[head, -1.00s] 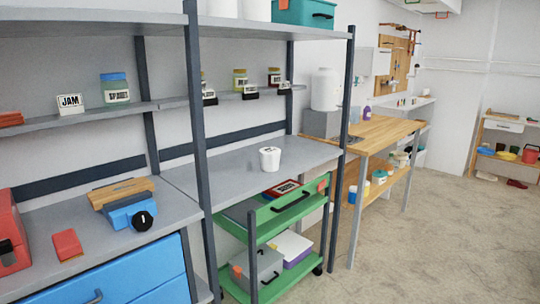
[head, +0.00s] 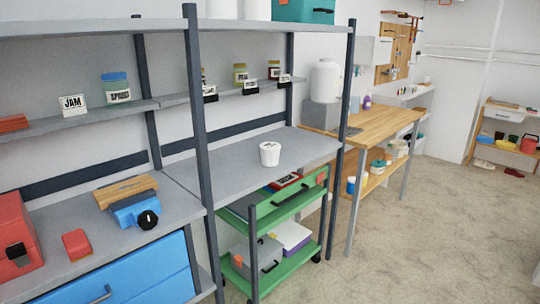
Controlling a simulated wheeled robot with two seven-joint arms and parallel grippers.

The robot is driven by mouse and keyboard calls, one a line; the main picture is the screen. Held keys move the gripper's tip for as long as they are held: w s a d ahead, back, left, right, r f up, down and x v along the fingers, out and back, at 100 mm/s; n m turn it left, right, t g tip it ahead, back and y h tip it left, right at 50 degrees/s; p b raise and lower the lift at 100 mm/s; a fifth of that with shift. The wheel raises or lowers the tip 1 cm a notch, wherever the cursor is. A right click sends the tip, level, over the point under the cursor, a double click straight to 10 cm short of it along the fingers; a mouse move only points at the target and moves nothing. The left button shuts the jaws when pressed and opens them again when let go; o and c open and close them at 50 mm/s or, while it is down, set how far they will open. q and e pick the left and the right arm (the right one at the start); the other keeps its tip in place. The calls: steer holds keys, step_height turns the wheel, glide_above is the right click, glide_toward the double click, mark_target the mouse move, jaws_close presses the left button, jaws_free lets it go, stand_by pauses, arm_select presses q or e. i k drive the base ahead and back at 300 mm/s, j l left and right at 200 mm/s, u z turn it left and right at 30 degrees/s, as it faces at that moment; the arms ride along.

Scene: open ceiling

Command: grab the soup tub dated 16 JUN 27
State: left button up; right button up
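A small white tub (head: 270,154) stands upright on the grey shelf board (head: 225,176), near its front edge, with dark print on its side too small to read. Jars with labels stand on the upper shelf, among them a blue-lidded jar (head: 115,88) and a yellow-lidded jar (head: 240,74). I cannot read a date on any container. Neither of my grippers shows in the head view.
A green cart (head: 290,205) stands below the board. A red box (head: 15,240), a red block (head: 77,244) and a blue tool (head: 135,210) sit on the left bench. A wooden table (head: 385,132) stands at right. The floor (head: 430,225) is open at right.

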mark_target(270, 151)
steer(key=i+l+u, duration=0.1)
steer(key=u, duration=0.45)
steer(key=i+l+u, duration=0.15)
steer(key=l+u, duration=0.15)
steer(key=i+l+u, duration=0.1)
steer(key=l+u, duration=0.15)
steer(key=l, duration=0.2)
steer(key=i+l+u, duration=0.1)
steer(key=l, duration=0.4)
steer(key=i+l+u, duration=0.1)
steer(key=l, duration=0.4)
steer(key=i+l+u, duration=0.1)
steer(key=l, duration=0.4)
steer(key=i+l+u, duration=0.1)
steer(key=l, duration=0.4)
steer(key=i+l, duration=0.1)
steer(key=l, duration=1.4)
steer(key=i, duration=0.05)
